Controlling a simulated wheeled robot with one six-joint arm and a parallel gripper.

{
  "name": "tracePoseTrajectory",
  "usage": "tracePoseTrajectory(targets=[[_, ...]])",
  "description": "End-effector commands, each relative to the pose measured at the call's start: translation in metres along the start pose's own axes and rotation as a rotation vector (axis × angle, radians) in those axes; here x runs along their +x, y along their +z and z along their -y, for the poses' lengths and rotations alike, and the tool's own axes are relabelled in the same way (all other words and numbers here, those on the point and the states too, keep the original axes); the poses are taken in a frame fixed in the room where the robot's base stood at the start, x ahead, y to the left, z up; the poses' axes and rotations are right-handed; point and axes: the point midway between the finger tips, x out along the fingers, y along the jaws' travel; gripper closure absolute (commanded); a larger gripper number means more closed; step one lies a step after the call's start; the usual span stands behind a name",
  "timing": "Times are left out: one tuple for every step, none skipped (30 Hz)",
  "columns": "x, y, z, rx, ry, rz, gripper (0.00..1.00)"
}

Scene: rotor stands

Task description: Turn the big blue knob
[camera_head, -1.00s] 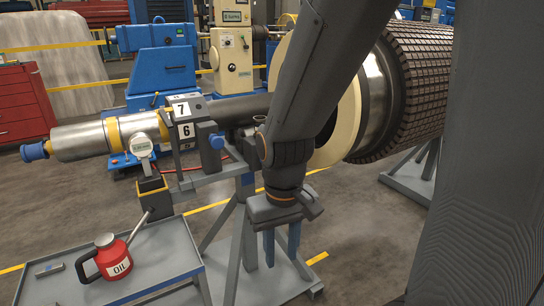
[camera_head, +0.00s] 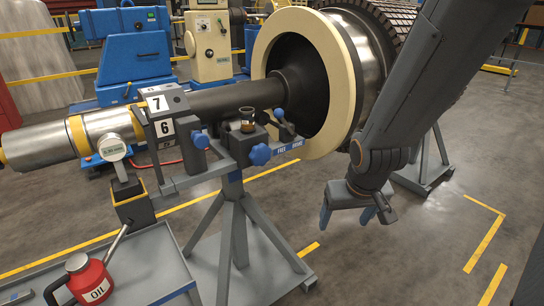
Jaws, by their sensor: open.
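A big blue lobed knob (camera_head: 261,154) sits on the front of the grey rotor stand (camera_head: 236,200), below the dark shaft. A smaller blue knob (camera_head: 200,141) is to its left on the same stand. My gripper (camera_head: 347,214) hangs to the right of and lower than the big knob, with its two blue fingers pointing down. It is open and empty, clearly apart from the knob. Nothing covers the big knob.
The rotor shaft (camera_head: 235,98) and its cream ring (camera_head: 342,80) are above and behind the knob. A grey cart (camera_head: 140,262) with a red oil can (camera_head: 88,282) stands at lower left. Open floor lies at right.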

Motion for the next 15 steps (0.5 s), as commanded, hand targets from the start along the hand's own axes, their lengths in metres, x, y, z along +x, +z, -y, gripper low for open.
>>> tracePoseTrajectory(targets=[[0.015, -0.019, 0.003, -0.019, -0.006, -0.07, 0.26], [0.021, -0.032, 0.005, -0.031, -0.013, -0.119, 0.26], [0.029, -0.048, 0.009, -0.046, -0.022, -0.185, 0.26], [0.034, -0.06, 0.012, -0.057, -0.032, -0.234, 0.26], [0.039, -0.072, 0.016, -0.069, -0.044, -0.283, 0.26], [0.044, -0.087, 0.023, -0.083, -0.063, -0.349, 0.26], [0.047, -0.098, 0.028, -0.092, -0.079, -0.397, 0.26], [0.049, -0.108, 0.034, -0.103, -0.097, -0.445, 0.26], [0.051, -0.121, 0.043, -0.116, -0.124, -0.509, 0.26], [0.053, -0.129, 0.05, -0.123, -0.147, -0.556, 0.26], [0.053, -0.137, 0.057, -0.131, -0.171, -0.603, 0.26], [0.053, -0.147, 0.067, -0.14, -0.205, -0.666, 0.26], [0.052, -0.154, 0.074, -0.146, -0.233, -0.712, 0.26], [0.051, -0.16, 0.082, -0.15, -0.261, -0.757, 0.26], [0.048, -0.166, 0.092, -0.153, -0.301, -0.814, 0.26]])
